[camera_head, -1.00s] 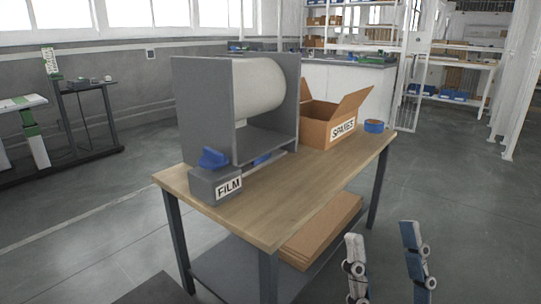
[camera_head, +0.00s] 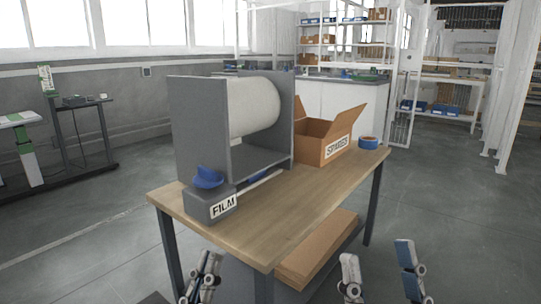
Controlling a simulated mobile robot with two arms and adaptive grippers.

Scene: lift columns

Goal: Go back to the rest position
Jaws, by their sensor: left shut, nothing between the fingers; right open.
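My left gripper (camera_head: 203,276) is at the bottom of the view, in front of the table's near left part. Its fingers are together with nothing between them. My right gripper (camera_head: 380,272) is at the bottom right, beyond the table's front right side. Its two fingers stand wide apart with nothing between them. Both grippers are cut off by the bottom edge, and most of both arms is out of view.
A wooden-topped table (camera_head: 262,228) stands close ahead. It holds a grey stand (camera_head: 198,130) with a white roll, a grey FILM box (camera_head: 200,207), an open SPARES carton (camera_head: 318,146) and blue tape (camera_head: 368,142). Flat cardboard (camera_head: 318,250) lies below. Floor at right is clear.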

